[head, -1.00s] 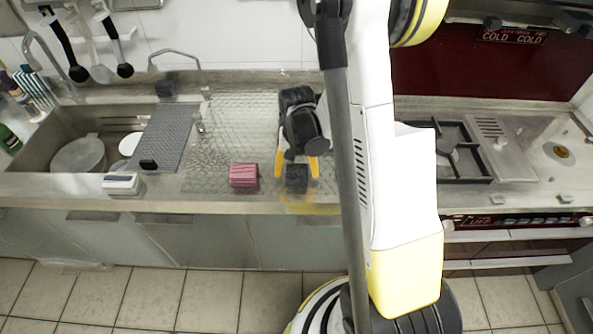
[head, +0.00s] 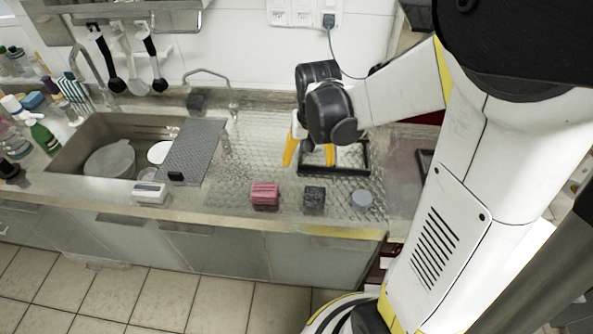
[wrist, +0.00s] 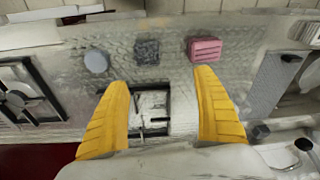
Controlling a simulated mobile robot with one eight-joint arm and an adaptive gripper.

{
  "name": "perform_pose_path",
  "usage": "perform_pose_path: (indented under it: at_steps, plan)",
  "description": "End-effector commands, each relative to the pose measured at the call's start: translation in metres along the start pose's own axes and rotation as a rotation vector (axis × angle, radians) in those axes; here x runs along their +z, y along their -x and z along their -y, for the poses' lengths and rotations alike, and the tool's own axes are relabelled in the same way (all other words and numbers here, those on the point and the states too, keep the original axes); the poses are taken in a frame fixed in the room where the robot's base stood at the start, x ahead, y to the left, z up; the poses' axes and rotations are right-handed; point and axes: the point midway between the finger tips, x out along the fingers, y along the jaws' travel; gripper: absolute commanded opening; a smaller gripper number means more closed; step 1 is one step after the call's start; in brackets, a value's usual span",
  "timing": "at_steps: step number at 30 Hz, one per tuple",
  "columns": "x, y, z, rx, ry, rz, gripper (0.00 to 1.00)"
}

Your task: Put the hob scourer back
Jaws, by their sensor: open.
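A dark, rough block (head: 314,198), which looks like the hob scourer, sits on the textured steel counter near its front edge. It is between a pink sponge-like block (head: 265,195) and a grey round disc (head: 362,199). In the wrist view the dark block (wrist: 147,52) lies beyond my fingertips, apart from them. My gripper (head: 309,160) is open and empty, its yellow fingers pointing down behind the blocks. A black square grate (head: 352,171) lies on the counter by my gripper; in the wrist view it shows between the fingers (wrist: 160,85).
To the left are a grey ribbed mat (head: 195,150), a sink with a pot (head: 110,160), and a white box (head: 149,193) at the front edge. At the wrist view's left is another black grate (wrist: 30,95), on the hob.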

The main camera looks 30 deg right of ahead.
Motion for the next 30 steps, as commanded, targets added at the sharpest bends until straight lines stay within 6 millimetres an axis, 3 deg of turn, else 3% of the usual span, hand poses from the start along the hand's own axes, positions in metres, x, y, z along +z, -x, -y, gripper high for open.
perform_pose_path:
  at_steps: [1, 6, 12, 18, 30]
  plan:
    - [0.011, 0.02, 0.008, -0.012, 0.042, -0.038, 0.79]
    - [0.045, 0.074, 0.03, -0.057, 0.184, -0.183, 0.79]
    - [0.088, 0.113, 0.045, -0.105, 0.332, -0.342, 0.79]
    - [0.114, 0.126, 0.051, -0.135, 0.418, -0.44, 0.79]
    - [0.118, 0.129, 0.052, -0.141, 0.436, -0.462, 0.79]
